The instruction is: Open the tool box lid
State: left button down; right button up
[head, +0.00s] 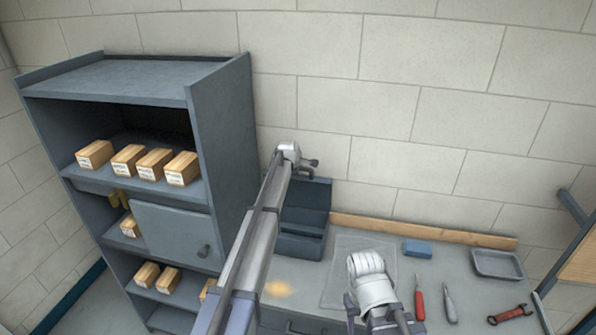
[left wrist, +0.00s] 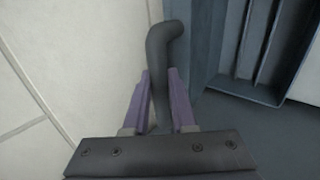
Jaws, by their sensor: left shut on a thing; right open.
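The blue-grey tool box (head: 300,246) stands on the worktop against the wall, right beside the tall shelf unit. Its lid (head: 308,198) is raised and leans back toward the wall. My left gripper (head: 312,162) is at the top edge of the lid. In the left wrist view its purple fingers (left wrist: 160,98) are shut on a dark bent handle (left wrist: 160,58). A blue-grey part with divided compartments (left wrist: 268,45) shows right of the handle. My right gripper (head: 384,304) is open low over the worktop; its fingertips are hard to make out.
The shelf unit (head: 228,150) with several small boxes stands close on the left. On the worktop lie a clear mat (head: 338,262), a blue block (head: 417,248), a grey tray (head: 498,264), a red-handled tool (head: 419,300), a grey-handled tool (head: 449,305) and a red wrench (head: 511,314).

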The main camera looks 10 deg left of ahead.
pick_arm(q)
jog(key=c, duration=0.7)
grip_release()
jog(key=shift+r, duration=0.1)
